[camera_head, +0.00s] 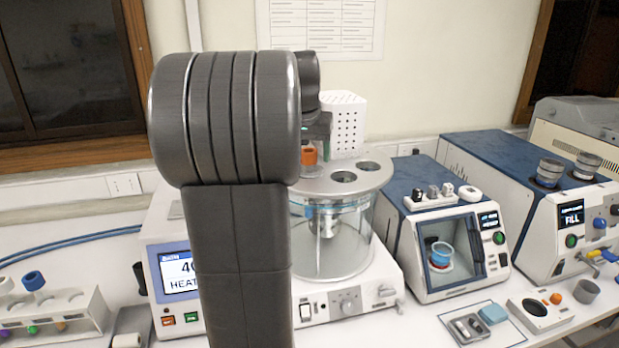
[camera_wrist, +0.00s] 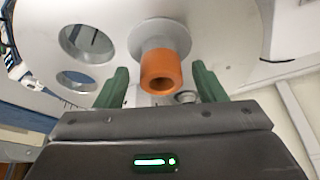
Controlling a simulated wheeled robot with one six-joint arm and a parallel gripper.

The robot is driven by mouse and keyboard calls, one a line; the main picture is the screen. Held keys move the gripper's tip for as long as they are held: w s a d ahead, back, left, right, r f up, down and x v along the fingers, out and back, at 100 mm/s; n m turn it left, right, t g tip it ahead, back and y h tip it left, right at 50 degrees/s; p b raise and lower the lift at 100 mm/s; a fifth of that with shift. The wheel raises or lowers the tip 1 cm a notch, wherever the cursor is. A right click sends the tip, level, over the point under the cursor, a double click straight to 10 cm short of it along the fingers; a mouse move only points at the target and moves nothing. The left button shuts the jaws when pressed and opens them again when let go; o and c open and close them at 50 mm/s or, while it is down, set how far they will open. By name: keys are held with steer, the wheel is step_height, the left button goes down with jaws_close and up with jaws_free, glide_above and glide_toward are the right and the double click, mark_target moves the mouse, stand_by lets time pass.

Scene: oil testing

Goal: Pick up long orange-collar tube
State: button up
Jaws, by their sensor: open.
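The orange-collar tube (camera_head: 309,155) stands in the round metal lid (camera_head: 377,178) of the glass bath, with its orange collar above the lid. In the wrist view the orange collar (camera_wrist: 165,70) lies between the two green fingers of my gripper (camera_wrist: 158,86). There is a gap on each side of the collar, and the jaws are open. In the head view my gripper (camera_head: 318,125) is at the collar, partly hidden behind my arm. The tube's lower part is mostly hidden.
Two empty holes (camera_head: 343,177) show in the lid. A blue-topped machine (camera_head: 425,190) with a window stands to the right, and a larger blue machine (camera_head: 500,160) beyond it. A white rack (camera_head: 70,318) with tubes is at far left. A perforated white box (camera_head: 345,120) stands behind.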

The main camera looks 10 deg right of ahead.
steer(key=shift+x, duration=0.8)
steer(key=shift+a, duration=0.1)
steer(key=c, duration=1.3)
steer(key=shift+c, duration=0.2)
steer(key=shift+r, duration=0.15)
step_height(320, 180, up, 17)
steer(key=s+a+b, duration=0.3)
steer(key=s, duration=0.5)
steer(key=s+a+b, duration=0.2)
steer(key=s+a, duration=0.2)
steer(key=s, duration=0.4)
steer(key=shift+s+r+b, duration=0.3)
steer(key=shift+r+b, duration=0.05)
steer(key=shift+b, duration=0.05)
steer(key=shift+a+r, duration=0.1)
